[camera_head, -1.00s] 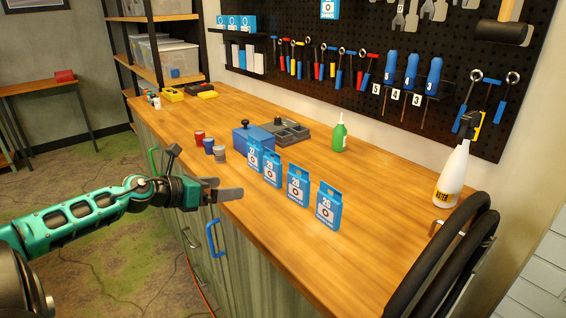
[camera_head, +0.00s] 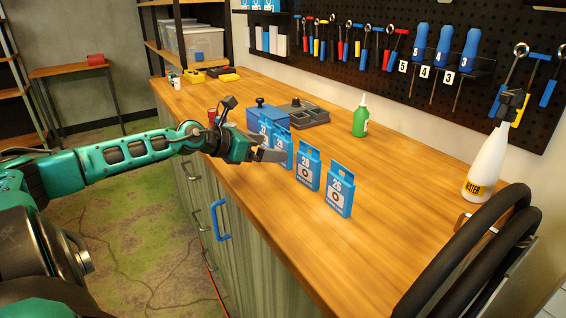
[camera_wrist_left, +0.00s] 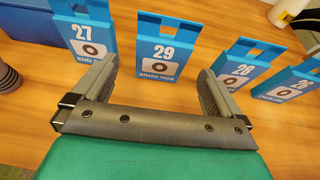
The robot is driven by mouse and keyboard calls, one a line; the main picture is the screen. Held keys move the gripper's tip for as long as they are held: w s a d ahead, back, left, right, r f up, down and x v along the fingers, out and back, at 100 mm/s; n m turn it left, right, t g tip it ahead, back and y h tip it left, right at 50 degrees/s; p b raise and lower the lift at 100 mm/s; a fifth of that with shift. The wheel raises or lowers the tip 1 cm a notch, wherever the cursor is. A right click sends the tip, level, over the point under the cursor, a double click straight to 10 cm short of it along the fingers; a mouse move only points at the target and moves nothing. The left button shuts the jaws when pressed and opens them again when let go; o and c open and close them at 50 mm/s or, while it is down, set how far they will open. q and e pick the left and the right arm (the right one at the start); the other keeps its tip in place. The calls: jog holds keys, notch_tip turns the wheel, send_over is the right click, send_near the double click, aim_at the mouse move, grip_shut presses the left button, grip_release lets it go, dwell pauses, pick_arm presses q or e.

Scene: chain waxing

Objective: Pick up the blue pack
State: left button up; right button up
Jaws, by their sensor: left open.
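Several blue packs stand upright in a row along the front of the wooden bench. My left gripper (camera_head: 272,154) is open and empty, level with the pack marked 29 (camera_head: 282,147). In the left wrist view pack 29 (camera_wrist_left: 160,50) stands ahead, between the open fingers of the left gripper (camera_wrist_left: 158,74). Pack 27 (camera_wrist_left: 84,32) is by the left finger, and pack 28 (camera_wrist_left: 240,66) is by the right finger. Pack 26 (camera_head: 340,190) is nearest the head camera. My gripper partly hides pack 29 in the head view. My right gripper is not in view.
A blue box (camera_head: 262,116) and a grey tray (camera_head: 302,112) stand behind the packs. A green bottle (camera_head: 361,117) and a white water bottle (camera_head: 488,165) stand farther right. Thick black curved tubes (camera_head: 465,255) are at lower right.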

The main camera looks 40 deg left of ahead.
aim_at(280, 148)
pick_arm(q)
jog(key=shift+w+d+f, duration=0.1)
jog(key=shift+w+f, duration=0.1)
jog(key=shift+w, duration=0.3)
jog(key=shift+w+d+f+b, duration=0.2)
jog(key=shift+w+b, duration=0.3)
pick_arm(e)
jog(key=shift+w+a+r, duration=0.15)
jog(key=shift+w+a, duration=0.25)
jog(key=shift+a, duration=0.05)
pick_arm(q)
jog(key=shift+w, duration=0.1)
jog(key=shift+w+d+f, duration=0.15)
jog(key=shift+w, duration=0.35)
jog(key=shift+x, duration=2.05)
jog(key=shift+f, duration=0.1)
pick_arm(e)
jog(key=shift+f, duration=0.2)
pick_arm(q)
jog(key=shift+s, duration=0.1)
jog(key=shift+c, duration=0.4)
jog(key=c, duration=1)
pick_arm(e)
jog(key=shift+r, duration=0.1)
